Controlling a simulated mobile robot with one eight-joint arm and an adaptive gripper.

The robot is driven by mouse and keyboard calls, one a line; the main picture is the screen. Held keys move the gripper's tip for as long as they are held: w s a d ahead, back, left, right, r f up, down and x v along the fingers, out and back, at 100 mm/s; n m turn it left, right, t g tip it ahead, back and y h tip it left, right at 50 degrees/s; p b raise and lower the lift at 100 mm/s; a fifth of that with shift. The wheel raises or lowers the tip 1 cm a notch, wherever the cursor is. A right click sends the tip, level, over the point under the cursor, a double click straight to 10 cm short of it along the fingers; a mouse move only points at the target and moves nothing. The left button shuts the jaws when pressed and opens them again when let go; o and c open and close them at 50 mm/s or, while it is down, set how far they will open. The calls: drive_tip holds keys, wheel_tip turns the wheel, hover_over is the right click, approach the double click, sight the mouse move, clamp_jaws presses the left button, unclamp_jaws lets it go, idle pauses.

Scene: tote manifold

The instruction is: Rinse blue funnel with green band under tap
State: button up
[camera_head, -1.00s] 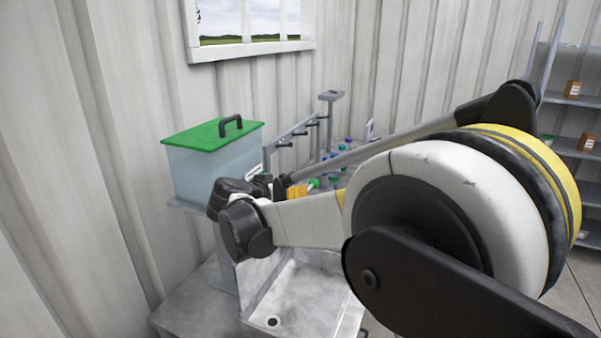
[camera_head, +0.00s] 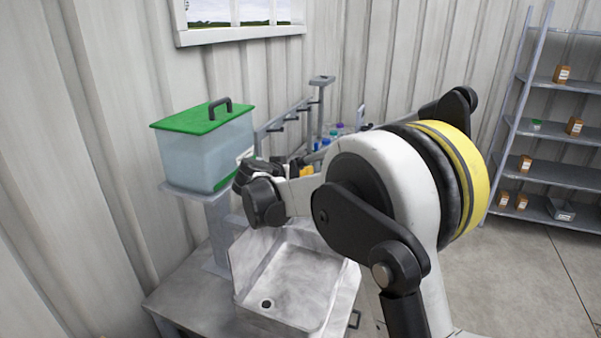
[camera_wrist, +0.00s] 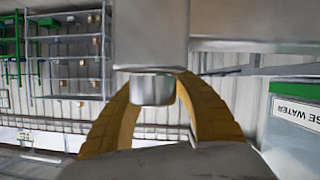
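My gripper shows only as a bit of yellow finger (camera_head: 306,170) in the head view, mostly hidden behind my arm, above the far side of the grey sink (camera_head: 335,283). In the wrist view the two curved yellow fingers of my gripper (camera_wrist: 155,78) arch around a small grey block-like part. I cannot tell whether they are closed on anything. I cannot make out the blue funnel with the green band in either view. The tap cannot be clearly identified.
A hook rail (camera_head: 290,119) and capped bottles (camera_head: 338,128) are behind. Shelves (camera_head: 560,172) stand right, beside open floor.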

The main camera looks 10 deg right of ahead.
clamp_jaws()
drive_tip(key=shift+s+d+m+g+h, duration=0.4)
drive_tip(key=shift+m+g+h, duration=0.25)
drive_tip(key=shift+m+g, duration=0.15)
drive_tip(key=shift+s+d+m+g+h, duration=0.35)
drive_tip(key=shift+m+g+h, duration=0.35)
drive_tip(key=shift+m, duration=0.2)
drive_tip(key=shift+o, duration=1.5)
unclamp_jaws()
drive_tip(key=v, duration=1.2)
